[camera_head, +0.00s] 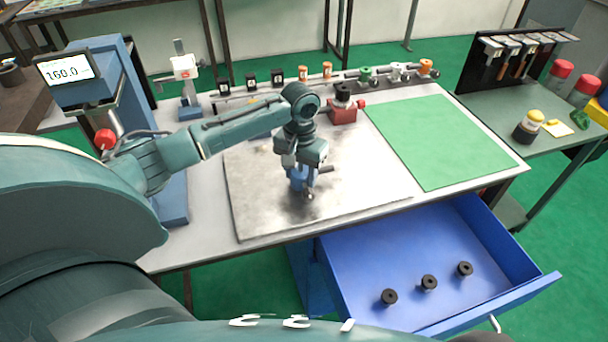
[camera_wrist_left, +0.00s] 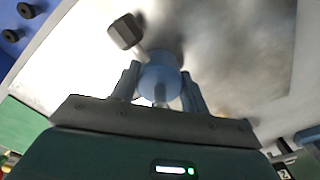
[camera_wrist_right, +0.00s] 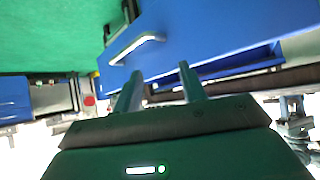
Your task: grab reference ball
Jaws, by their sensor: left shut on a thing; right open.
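My left gripper (camera_head: 302,172) is low over the grey metal plate (camera_head: 375,185) on the table. In the left wrist view its fingers (camera_wrist_left: 158,92) are shut on a blue rounded thing (camera_wrist_left: 160,78). The blue thing (camera_head: 300,180) shows only partly in the head view, so I cannot tell whether it is the reference ball. A dark faceted knob (camera_wrist_left: 125,31) sticks out beside it. My right gripper (camera_wrist_right: 160,88) is open with nothing between its fingers, in front of the blue drawer. It is outside the head view.
The blue drawer (camera_head: 540,284) stands open with three black ringed pieces inside. A red fixture (camera_head: 343,113) stands behind the plate, with a row of small parts along the back. A green mat (camera_head: 440,140) is clear. A blue display stand (camera_head: 94,84) reads 160.0.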

